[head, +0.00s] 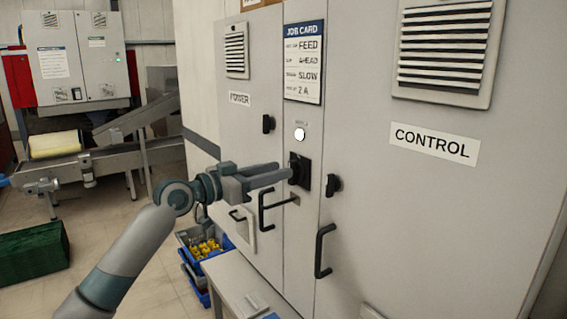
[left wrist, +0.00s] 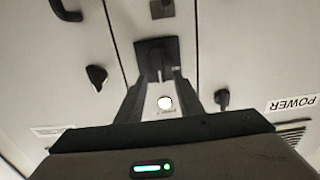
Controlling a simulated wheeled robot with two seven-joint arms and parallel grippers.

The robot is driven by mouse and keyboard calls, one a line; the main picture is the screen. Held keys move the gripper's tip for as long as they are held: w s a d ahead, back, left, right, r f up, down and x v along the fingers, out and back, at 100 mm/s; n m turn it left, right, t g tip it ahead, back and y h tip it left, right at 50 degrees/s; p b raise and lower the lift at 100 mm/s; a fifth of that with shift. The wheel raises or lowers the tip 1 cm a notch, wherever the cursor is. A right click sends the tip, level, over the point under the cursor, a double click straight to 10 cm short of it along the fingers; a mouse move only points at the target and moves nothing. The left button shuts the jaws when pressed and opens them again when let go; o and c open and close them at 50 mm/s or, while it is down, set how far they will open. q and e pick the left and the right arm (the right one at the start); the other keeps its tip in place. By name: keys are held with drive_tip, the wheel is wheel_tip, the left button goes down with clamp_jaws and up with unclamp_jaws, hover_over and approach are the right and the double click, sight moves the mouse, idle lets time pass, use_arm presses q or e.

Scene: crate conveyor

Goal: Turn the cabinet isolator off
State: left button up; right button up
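The cabinet isolator is a black square plate with a black rotary handle (head: 304,180), on the narrow panel between the POWER and CONTROL doors. It also shows in the left wrist view (left wrist: 155,50), where the picture is upside down and the handle looks roughly upright. My left gripper (head: 284,172) reaches in from the left, level with the isolator. In the left wrist view its fingers (left wrist: 158,82) stand apart, one on each side of the handle's line. They look open; contact with the handle cannot be told. My right gripper is not in view.
A white round lamp (head: 300,134) sits above the isolator, under the job card (head: 304,62). Black door latches (head: 334,184) and pull handles (head: 323,251) stick out nearby. A white table (head: 232,280) and blue bins with yellow parts (head: 206,247) stand below. A conveyor (head: 95,165) is at the left.

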use_arm(q)
drive_tip(key=shift+p+x, duration=0.35)
drive_tip(key=shift+x, duration=1.15)
clamp_jaws()
